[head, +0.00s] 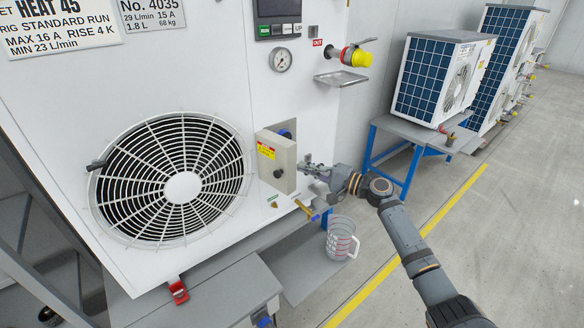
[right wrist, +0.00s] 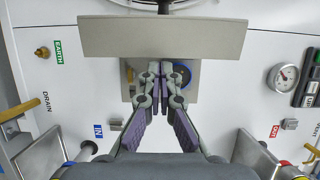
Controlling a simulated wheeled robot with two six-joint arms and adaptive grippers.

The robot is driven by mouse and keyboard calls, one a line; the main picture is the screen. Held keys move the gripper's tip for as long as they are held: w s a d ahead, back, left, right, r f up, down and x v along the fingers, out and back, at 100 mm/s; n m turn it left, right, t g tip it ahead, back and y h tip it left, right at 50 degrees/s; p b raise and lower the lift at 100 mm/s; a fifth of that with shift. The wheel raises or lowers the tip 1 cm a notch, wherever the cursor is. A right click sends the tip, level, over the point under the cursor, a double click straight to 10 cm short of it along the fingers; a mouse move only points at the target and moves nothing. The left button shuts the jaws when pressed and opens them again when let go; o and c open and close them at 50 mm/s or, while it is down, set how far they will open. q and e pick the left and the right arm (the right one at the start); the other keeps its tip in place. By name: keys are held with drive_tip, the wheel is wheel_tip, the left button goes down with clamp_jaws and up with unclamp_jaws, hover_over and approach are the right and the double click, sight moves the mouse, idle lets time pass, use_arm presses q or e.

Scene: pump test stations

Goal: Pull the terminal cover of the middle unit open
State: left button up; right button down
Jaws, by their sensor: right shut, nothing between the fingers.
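The terminal cover (head: 284,165) is a beige box with a yellow and red label, beside the fan grille on the nearest unit's white front. In the right wrist view the cover (right wrist: 160,38) is a wide beige panel standing out from the front, with a narrower beige part (right wrist: 208,82) beyond it. I cannot tell how far open it is. My right gripper (head: 308,167) is at the cover's right side. In the right wrist view its fingertips (right wrist: 160,68) are together and empty, close to the cover's edge; contact is unclear. My left gripper is not in view.
A clear measuring jug (head: 342,240) stands below on a grey shelf. A gauge (head: 281,60), a yellow-capped outlet (head: 357,57) and a small metal tray (head: 341,79) are above the arm. A brass drain fitting (head: 304,208) sticks out below. The floor right is free.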

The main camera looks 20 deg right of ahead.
sight(282, 176)
use_arm(q)
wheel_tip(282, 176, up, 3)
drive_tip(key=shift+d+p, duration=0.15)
drive_tip(key=shift+p, duration=1.1)
use_arm(e)
drive_tip(key=a, duration=0.5)
drive_tip(key=shift+s, duration=0.2)
drive_tip(key=shift+d, duration=0.1)
drive_tip(key=shift+s+a+r+m+t+h+p, duration=0.15)
drive_tip(key=shift+a+m+t+h+p, duration=0.15)
drive_tip(key=shift+p, duration=0.25)
drive_tip(key=shift+s+a+r+m+t+h+p, duration=0.1)
drive_tip(key=shift+a+h+p, duration=0.1)
drive_tip(key=shift+a+p, duration=0.25)
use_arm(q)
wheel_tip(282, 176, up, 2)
use_arm(e)
drive_tip(key=shift+s+a+f+m+t+h, duration=0.1)
drive_tip(key=shift+a+f+m+t+h, duration=0.1)
drive_tip(key=shift+a, duration=0.25)
drive_tip(key=shift+s+a+f+m+t+h, duration=0.1)
drive_tip(key=shift+a+h, duration=0.1)
drive_tip(key=shift+a, duration=0.25)
drive_tip(key=shift+d, duration=0.1)
